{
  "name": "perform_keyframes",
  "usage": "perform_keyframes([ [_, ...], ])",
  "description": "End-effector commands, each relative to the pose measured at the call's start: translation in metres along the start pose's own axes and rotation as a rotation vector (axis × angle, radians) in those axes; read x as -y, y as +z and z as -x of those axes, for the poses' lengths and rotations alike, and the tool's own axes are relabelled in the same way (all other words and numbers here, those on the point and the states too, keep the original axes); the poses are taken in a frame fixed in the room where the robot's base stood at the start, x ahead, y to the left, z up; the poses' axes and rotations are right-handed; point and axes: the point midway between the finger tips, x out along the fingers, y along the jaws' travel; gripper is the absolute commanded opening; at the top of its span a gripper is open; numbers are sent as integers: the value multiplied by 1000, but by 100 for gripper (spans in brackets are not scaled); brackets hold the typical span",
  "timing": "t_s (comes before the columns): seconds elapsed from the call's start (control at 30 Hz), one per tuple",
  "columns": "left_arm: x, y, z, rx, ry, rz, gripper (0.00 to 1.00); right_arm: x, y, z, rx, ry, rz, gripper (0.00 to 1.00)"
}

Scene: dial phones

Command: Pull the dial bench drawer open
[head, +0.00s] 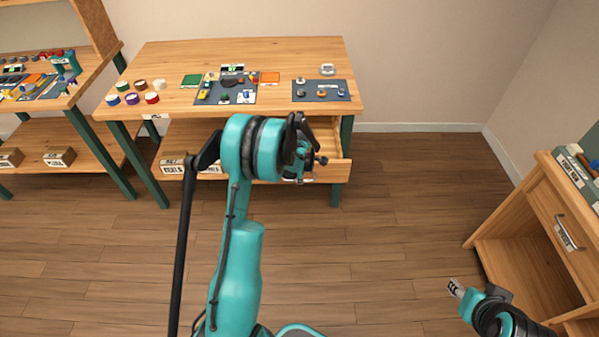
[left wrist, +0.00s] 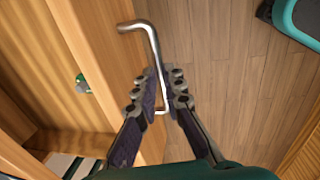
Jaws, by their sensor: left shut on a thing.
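The dial bench (head: 180,60) stands at the back with its wooden drawer (head: 347,170) sticking out partway below the top, on the right side. Its wooden front also shows in the left wrist view (left wrist: 95,45), with the metal bar handle (left wrist: 152,42) on it. My left gripper (head: 318,160) is at the drawer front. In the left wrist view my left gripper's fingers (left wrist: 163,100) are closed around the handle's lower part. A small green thing (left wrist: 82,86) shows inside the drawer. My right gripper (head: 457,288) is at the lower right, away from the bench; its jaws are unclear.
Dark mats with small parts (head: 225,95) and several coloured round pots (head: 132,98) are on the bench top. Labelled bins (head: 172,166) stand on the lower shelf. A wooden cabinet (head: 545,205) stands at the right. The floor (head: 400,210) between is clear.

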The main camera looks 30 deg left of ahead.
Motion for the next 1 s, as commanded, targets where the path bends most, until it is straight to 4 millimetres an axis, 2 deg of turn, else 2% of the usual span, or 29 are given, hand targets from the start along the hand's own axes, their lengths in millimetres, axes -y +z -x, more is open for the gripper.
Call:
perform_keyframes([
  [0.13,6,0,2,1,0,0,0,0,0,0,0,0,0,40],
  [0.43,6,0,2,1,0,0,0,0,0,0,0,0,0,40],
  [0.47,6,0,2,1,0,0,15,0,0,0,0,0,0,40],
  [0.5,6,0,2,1,0,0,19,0,0,0,0,0,0,40],
  [0.77,6,0,2,1,0,0,19,0,0,0,0,0,0,40],
  [0.87,6,0,7,0,0,0,19,0,0,0,0,0,0,40],
  [1.0,6,0,28,0,0,0,19,0,0,0,0,0,0,40],
])
